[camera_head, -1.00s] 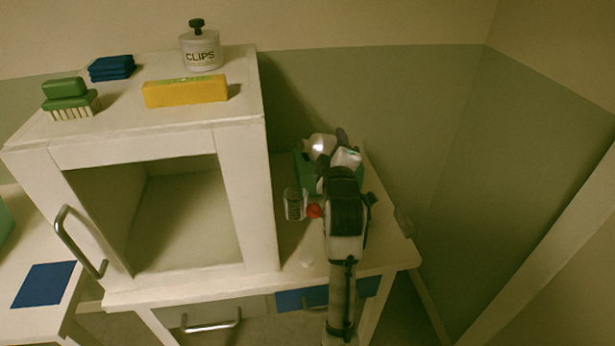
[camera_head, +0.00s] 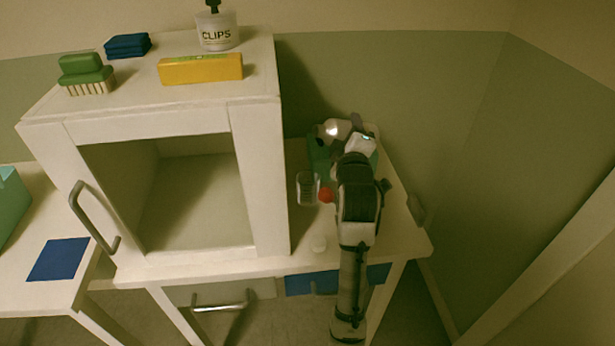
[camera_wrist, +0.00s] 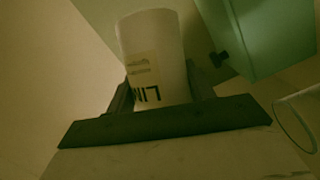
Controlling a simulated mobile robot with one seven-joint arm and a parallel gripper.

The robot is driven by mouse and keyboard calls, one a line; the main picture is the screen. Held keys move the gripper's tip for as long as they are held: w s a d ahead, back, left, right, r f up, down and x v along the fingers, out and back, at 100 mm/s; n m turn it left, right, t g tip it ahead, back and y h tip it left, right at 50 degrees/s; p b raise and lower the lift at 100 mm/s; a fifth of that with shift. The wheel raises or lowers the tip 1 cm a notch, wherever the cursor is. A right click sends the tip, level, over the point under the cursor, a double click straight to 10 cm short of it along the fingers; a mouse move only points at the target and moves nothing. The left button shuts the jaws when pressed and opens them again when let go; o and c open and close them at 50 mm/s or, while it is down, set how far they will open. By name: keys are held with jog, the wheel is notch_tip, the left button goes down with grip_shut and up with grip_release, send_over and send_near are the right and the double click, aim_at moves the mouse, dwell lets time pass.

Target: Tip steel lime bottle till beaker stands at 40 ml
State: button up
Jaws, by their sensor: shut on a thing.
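The steel lime bottle (camera_head: 334,130) is in my gripper (camera_head: 342,134), above the right part of the table, and looks tilted in the head view. In the wrist view the bottle (camera_wrist: 152,45) stands out between the two dark fingers (camera_wrist: 160,92), its partly hidden label letters upside down. A clear beaker (camera_head: 308,187) with marks on its side stands to the left of my arm, below the bottle in the picture. A curved glass rim (camera_wrist: 292,125), likely the beaker's, shows at the right edge of the wrist view. The liquid level is too small and dim to read.
A green box (camera_head: 317,157) is partly hidden behind my gripper. The white open cabinet (camera_head: 262,180) walls off the left side.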

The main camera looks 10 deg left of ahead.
jog(key=shift+b, duration=0.4)
jog(key=shift+s+a+r+n+t+b, duration=0.15)
jog(key=shift+r+n+t+b, duration=0.25)
jog(key=shift+n+b, duration=0.3)
dwell(2.7)
jog(key=shift+r+p, duration=0.1)
jog(key=shift+p, duration=0.2)
jog(key=shift+r+m+g+p, duration=0.15)
jog(key=shift+m+g+p, duration=0.15)
jog(key=shift+m+p, duration=0.35)
jog(key=shift+m+g+p, duration=0.3)
jog(key=shift+m+p, duration=0.15)
jog(key=shift+p, duration=0.6)
jog(key=shift+f, duration=0.25)
jog(key=shift+r+m+p, duration=0.1)
jog(key=shift+m+p, duration=0.2)
jog(key=shift+p, duration=0.05)
